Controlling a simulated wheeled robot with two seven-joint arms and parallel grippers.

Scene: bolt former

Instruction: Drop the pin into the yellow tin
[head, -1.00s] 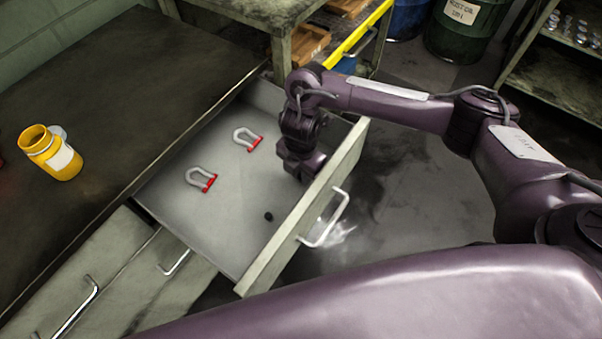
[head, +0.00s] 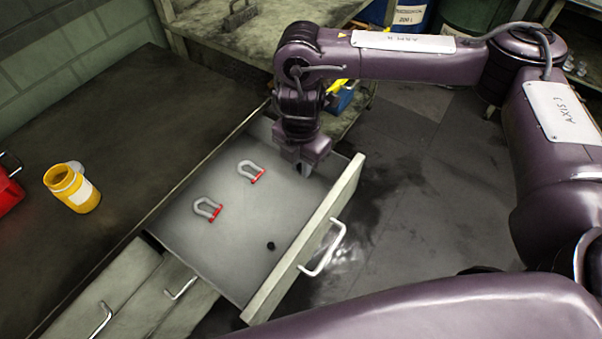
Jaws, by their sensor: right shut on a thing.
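The yellow tin (head: 82,196) stands open and upright on the dark bench top at the left, with a white label and its lid tipped at the back. My right gripper (head: 304,170) points down over the far right part of the open drawer (head: 225,262). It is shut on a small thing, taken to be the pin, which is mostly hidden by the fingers. Two grey shackles with red pins, one nearer (head: 206,208) and one farther (head: 249,171), lie on the drawer floor. My left gripper is out of view.
A small dark round thing (head: 271,245) lies on the drawer floor near the front. The drawer front with its handle (head: 326,250) stands out over the floor. A red thing (head: 8,190) is at the left edge. The bench top between tin and drawer is clear.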

